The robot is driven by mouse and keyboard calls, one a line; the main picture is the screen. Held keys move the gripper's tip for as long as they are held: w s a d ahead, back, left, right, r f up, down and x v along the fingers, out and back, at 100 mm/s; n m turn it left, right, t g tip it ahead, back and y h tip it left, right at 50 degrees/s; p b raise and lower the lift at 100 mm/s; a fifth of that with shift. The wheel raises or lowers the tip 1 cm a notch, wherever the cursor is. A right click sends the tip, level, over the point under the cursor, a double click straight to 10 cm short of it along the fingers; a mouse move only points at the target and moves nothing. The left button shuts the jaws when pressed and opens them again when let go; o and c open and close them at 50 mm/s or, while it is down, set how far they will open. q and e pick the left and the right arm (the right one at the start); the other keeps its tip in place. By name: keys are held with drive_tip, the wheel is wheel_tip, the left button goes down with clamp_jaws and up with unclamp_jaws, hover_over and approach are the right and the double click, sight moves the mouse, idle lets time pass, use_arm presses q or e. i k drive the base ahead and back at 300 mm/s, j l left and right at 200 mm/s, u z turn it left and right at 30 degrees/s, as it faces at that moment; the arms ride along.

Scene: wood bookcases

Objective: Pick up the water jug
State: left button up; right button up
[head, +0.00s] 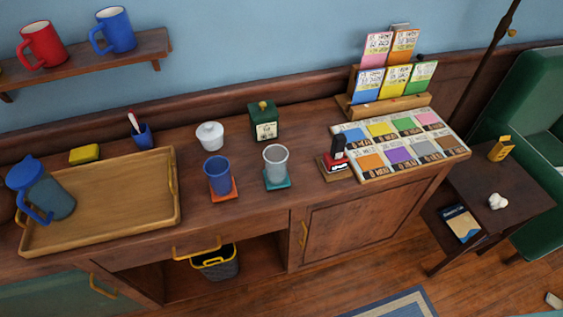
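The water jug (52,197) is at the far left in the head view. It has a dark translucent body with a blue lid and a blue handle. It stands on the left part of a wooden tray (120,225), which lies on the wooden cabinet top. The jug looks upright, with its handle toward the lower left. Neither of my grippers shows in the head view.
A blue cup (218,176) and a grey cup (276,164) stand on coasters right of the tray. A yellow sponge (85,154) and a small blue pot (142,134) are behind it. A shelf (90,62) with mugs hangs above. The tray's right part is empty.

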sight(33, 182)
drive_tip(key=u, duration=1.7)
